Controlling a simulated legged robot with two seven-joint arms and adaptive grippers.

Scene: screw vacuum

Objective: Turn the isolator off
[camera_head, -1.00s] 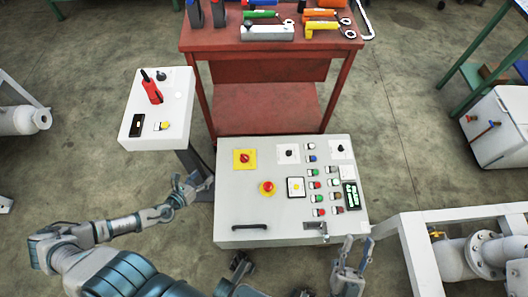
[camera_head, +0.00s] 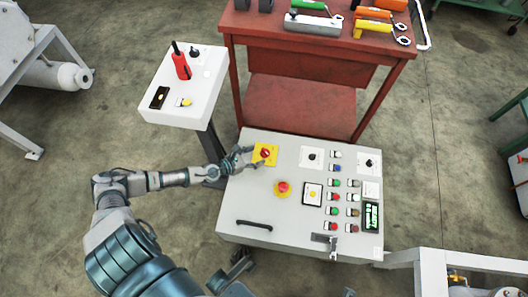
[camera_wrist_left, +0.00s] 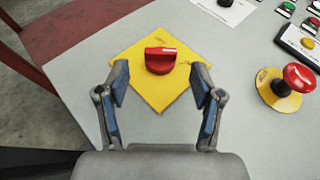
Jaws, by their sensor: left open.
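The isolator is a red rotary knob (camera_wrist_left: 160,61) on a yellow square plate (camera_wrist_left: 155,92). It also shows near the upper left of the grey control panel (camera_head: 250,205) in the head view, as a red knob (camera_head: 265,153). My left gripper (camera_head: 246,155) is at the left edge of the yellow plate. In the left wrist view my left gripper (camera_wrist_left: 160,80) is open, its two fingers apart on either side of the yellow plate, with the knob ahead between them. No contact with the knob shows. My right gripper is not in view.
A red emergency stop button (camera_head: 283,188) sits right of and below the knob. Several buttons and a small display (camera_head: 372,218) are farther right. A white side panel (camera_head: 190,85) stands at the back left, and a red tool table (camera_head: 310,50) stands behind.

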